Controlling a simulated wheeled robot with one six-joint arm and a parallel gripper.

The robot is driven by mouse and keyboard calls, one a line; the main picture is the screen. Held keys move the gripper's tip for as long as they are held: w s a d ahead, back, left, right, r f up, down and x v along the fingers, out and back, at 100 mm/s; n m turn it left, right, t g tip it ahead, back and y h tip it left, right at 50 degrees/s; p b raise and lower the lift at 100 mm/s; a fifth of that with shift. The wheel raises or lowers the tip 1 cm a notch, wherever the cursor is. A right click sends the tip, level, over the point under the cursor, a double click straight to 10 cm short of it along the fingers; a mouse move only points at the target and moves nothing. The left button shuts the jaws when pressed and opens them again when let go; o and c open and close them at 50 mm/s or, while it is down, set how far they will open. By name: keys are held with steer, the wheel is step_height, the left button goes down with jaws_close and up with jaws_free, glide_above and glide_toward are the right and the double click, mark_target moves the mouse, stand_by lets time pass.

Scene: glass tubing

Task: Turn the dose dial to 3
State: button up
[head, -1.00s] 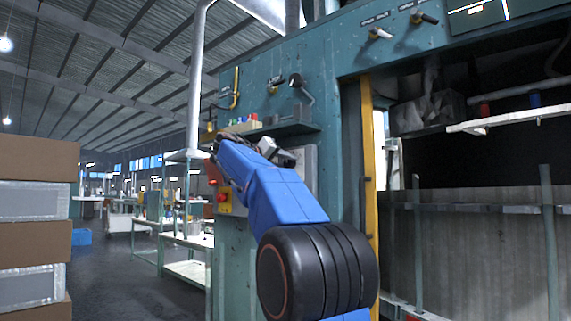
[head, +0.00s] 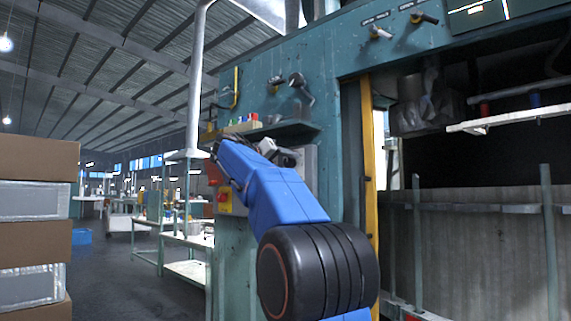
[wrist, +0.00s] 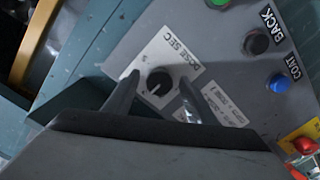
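The dose dial (wrist: 159,82) is a round black knob on a white plate marked "DOSE SEC" (wrist: 178,52) in the wrist view. A small pale pointer mark shows on the knob, but I cannot read any scale numbers. My gripper (wrist: 158,79) is open, one finger on each side of the dial in the picture. A gap shows between the knob and each finger, and I cannot tell the depth to the panel. The palm fills the bottom of the view. In the head view my blue arm hides the dial and most of the gripper.
The grey panel also carries a black button marked "BACK" (wrist: 255,42), a blue button marked "COAT" (wrist: 278,83), a green button (wrist: 218,2) and a red control on yellow (wrist: 305,145). In the head view a shelf (head: 275,132) juts out above the control box. Stacked boxes (head: 35,210) stand left.

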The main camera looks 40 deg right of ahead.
steer(key=s+a, duration=0.1)
steer(key=a, duration=1.6)
steer(key=shift+s+a+r, duration=0.15)
steer(key=shift+s+r, duration=0.05)
steer(key=shift+r, duration=0.15)
steer(key=s+a+f+n+t+y, duration=0.1)
steer(key=s+a+f+n+y, duration=0.2)
steer(key=f, duration=1.7)
steer(key=s+a+f+n+t+y, duration=0.1)
steer(key=s+a+f+n+y, duration=0.2)
steer(key=s+a+f+y, duration=0.5)
steer(key=s+a+f+n+t+y, duration=0.1)
steer(key=s+a+f+n+y, duration=0.3)
steer(key=s+a+f, duration=0.9)
steer(key=s+f+y, duration=0.1)
steer(key=s+f, duration=0.1)
steer(key=f, duration=0.8)
steer(key=s+f+y, duration=0.1)
steer(key=s+f, duration=0.1)
steer(key=f, duration=0.9)
steer(key=shift+s+y, duration=0.15)
steer(key=shift+y, duration=0.15)
